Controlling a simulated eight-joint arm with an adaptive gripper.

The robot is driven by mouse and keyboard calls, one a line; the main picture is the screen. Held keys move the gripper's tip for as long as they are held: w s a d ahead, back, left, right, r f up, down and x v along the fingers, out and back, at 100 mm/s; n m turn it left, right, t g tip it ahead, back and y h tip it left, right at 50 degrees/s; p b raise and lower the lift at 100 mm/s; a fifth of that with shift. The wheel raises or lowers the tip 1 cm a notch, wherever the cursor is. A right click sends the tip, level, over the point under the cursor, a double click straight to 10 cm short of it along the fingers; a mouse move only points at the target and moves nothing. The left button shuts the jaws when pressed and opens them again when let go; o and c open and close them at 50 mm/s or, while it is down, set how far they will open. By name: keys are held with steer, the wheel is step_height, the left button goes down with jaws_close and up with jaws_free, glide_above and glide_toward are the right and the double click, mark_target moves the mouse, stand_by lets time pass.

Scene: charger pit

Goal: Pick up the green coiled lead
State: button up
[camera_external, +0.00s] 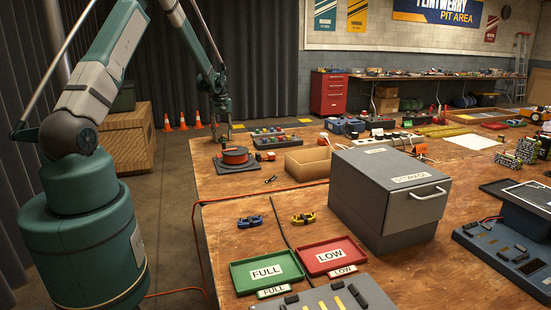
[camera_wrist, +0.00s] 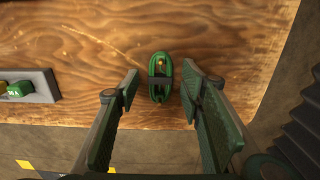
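The green coiled lead (camera_wrist: 160,88) lies on the wooden table near its edge in the wrist view, a narrow oval bundle with a dark band around its middle. My gripper (camera_wrist: 159,76) is open above it, with one finger on either side and visible gaps between them and the lead. In the external view my gripper (camera_external: 222,108) points down over the far left corner of the table. I cannot make out the lead clearly there, as my gripper covers that spot.
A grey tray of colored blocks (camera_external: 275,138) sits right of my gripper; its end (camera_wrist: 28,86) shows at left in the wrist view. A red cable reel (camera_external: 235,156) stands nearer the camera. A cardboard bin (camera_external: 308,163) and grey storage box (camera_external: 388,195) stand further right.

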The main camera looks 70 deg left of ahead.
steer(key=shift+f, duration=0.1)
stand_by(0.5)
steer(key=c, duration=1)
steer(key=shift+r+p, duration=0.85)
steer(key=shift+r, duration=4.15)
